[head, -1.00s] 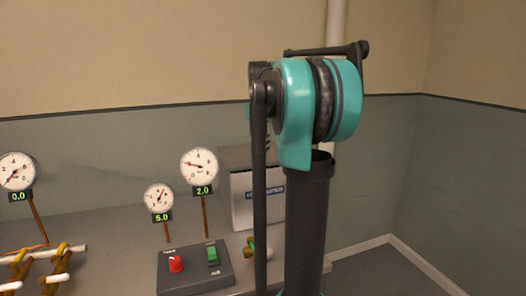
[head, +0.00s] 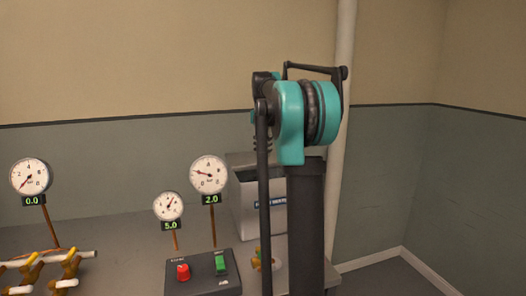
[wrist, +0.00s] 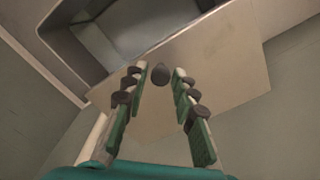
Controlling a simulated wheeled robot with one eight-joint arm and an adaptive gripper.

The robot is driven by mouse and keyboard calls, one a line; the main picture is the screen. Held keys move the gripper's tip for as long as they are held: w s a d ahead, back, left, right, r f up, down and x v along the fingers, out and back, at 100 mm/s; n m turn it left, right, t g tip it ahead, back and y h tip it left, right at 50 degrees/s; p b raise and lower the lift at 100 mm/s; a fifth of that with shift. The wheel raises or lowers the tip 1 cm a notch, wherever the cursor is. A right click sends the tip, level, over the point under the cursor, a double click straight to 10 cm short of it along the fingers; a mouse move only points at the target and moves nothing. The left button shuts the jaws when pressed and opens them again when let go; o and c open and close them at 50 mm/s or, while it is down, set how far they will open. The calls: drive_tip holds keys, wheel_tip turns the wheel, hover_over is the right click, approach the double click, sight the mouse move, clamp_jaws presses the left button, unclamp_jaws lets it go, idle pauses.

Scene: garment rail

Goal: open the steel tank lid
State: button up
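The steel tank (head: 250,220) stands on the bench behind my arm in the head view, with a dark opening at its top. In the wrist view the open, hollow tank (wrist: 62,45) is at the top left. A flat plate, which looks like the tank lid (wrist: 225,70), lies across the wrist view beside the opening, with a dark round knob (wrist: 160,75) on it. My gripper (wrist: 160,71) has its two fingers apart on either side of the knob, with a visible gap to each finger. My arm hides the gripper in the head view.
A control box (head: 203,275) with a red knob and a green switch stands left of the tank. Several gauges on thin posts, including the left gauge (head: 31,177), stand on the bench. Valved pipes (head: 60,265) are at the lower left. A pale pipe (head: 345,150) runs up the wall.

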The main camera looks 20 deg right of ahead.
drive_tip(key=shift+o, duration=1)
drive_tip(key=shift+r, duration=0.15)
wheel_tip(320, 180, up, 12)
drive_tip(key=shift+s+f, duration=0.1)
drive_tip(key=shift+f, duration=0.1)
